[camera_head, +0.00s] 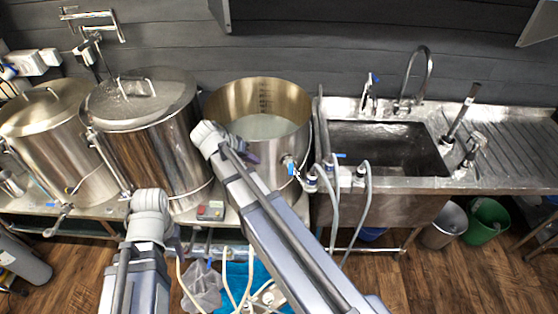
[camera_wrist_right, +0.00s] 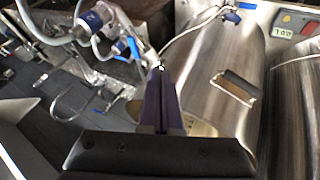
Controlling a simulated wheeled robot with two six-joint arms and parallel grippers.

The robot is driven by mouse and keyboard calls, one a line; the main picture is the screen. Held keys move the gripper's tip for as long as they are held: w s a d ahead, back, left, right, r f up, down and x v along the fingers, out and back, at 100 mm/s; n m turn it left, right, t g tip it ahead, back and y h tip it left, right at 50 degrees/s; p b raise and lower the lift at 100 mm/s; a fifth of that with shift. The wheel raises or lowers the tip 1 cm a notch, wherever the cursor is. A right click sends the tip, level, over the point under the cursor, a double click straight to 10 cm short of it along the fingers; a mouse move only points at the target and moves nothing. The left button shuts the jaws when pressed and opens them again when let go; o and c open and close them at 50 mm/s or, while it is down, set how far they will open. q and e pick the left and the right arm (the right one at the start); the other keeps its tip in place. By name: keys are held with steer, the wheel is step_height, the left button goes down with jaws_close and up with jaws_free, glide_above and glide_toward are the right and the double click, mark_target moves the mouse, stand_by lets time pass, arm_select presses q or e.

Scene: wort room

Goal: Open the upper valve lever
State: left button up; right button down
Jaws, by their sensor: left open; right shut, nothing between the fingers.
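The open steel kettle (camera_head: 262,132) carries a valve on its front right side with a blue lever (camera_head: 291,168). In the right wrist view a blue lever (camera_wrist_right: 135,50) stands beside the fingertips, close to a steel fitting. My right gripper (camera_head: 246,156) is in front of the kettle, left of the valve; its dark purple fingers (camera_wrist_right: 162,70) are shut together with nothing between them. I cannot tell whether they touch the valve. My left gripper (camera_head: 178,240) is low in front of the middle kettle, open and empty, its fingers mostly hidden by the wrist.
A second blue lever (camera_wrist_right: 230,15) shows near the control box (camera_wrist_right: 295,22). Hoses and fittings (camera_head: 335,180) crowd the area right of the valve, before the sink (camera_head: 385,148). Two lidded kettles (camera_head: 145,135) stand left. Tubs and tubing lie below the bench.

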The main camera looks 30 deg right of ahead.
mark_target(290, 171)
steer(key=s+d+f+b, duration=0.1)
steer(key=d+f+b, duration=0.7)
steer(key=d, duration=0.1)
steer(key=shift+s+d, duration=0.15)
steer(key=shift+d, duration=0.1)
steer(key=shift+s, duration=0.1)
stand_by(0.4)
steer(key=s+d+n+t, duration=0.1)
steer(key=s+n+t, duration=0.1)
steer(key=n, duration=0.1)
steer(key=shift+d+y, duration=0.3)
steer(key=shift+d, duration=0.1)
steer(key=shift+s+d, duration=0.35)
steer(key=shift+d, duration=0.5)
